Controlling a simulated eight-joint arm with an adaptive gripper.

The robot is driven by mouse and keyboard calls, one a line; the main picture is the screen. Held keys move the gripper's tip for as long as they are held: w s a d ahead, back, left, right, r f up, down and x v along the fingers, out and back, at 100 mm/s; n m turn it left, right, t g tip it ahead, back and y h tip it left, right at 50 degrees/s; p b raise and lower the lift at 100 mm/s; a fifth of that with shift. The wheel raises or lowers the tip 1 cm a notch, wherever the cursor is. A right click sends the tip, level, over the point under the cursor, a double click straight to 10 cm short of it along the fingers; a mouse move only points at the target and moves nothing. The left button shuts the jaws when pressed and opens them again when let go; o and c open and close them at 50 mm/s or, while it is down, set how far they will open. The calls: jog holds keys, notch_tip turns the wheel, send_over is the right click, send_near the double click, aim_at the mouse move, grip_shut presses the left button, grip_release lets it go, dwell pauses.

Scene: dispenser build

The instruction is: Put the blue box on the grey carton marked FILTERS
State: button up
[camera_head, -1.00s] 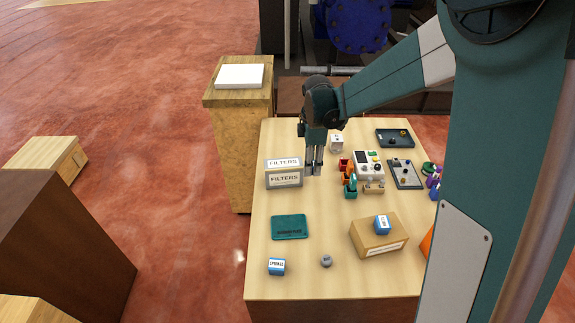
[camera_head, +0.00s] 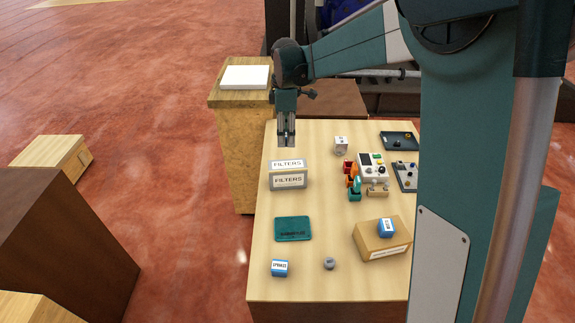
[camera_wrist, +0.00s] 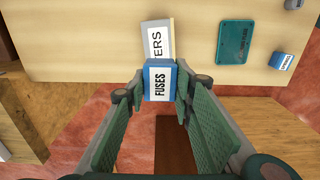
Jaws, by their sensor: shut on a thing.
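My gripper (camera_head: 287,142) hangs fingers-down near the table's back left corner, behind the FILTERS carton in the head view. In the wrist view my gripper (camera_wrist: 160,92) is shut on a blue box (camera_wrist: 159,83) with a white FUSES label. I cannot make out this held box in the head view. The grey carton (camera_head: 288,180) marked FILTERS stands on the table's left side; nothing shows on its top. In the wrist view the carton (camera_wrist: 157,27) is partly covered by the held box; whether they touch is unclear.
A teal mat (camera_head: 293,229) and a small blue-and-white box (camera_head: 280,268) lie nearer. A brown carton (camera_head: 380,243) bears another blue box (camera_head: 386,227). A control box (camera_head: 371,166) and clamps are to the right. A wooden stand (camera_head: 236,150) is at left.

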jog(key=shift+f, duration=0.1)
send_over(286, 165)
jog(key=shift+w+d+f, duration=0.1)
jog(key=shift+f, duration=2.7)
jog(key=shift+f, duration=0.1)
jog(key=shift+f+p, duration=0.3)
jog(key=shift+f, duration=1.7)
jog(key=shift+f, duration=0.15)
jog(key=o, duration=0.9)
jog(key=shift+r, duration=0.25)
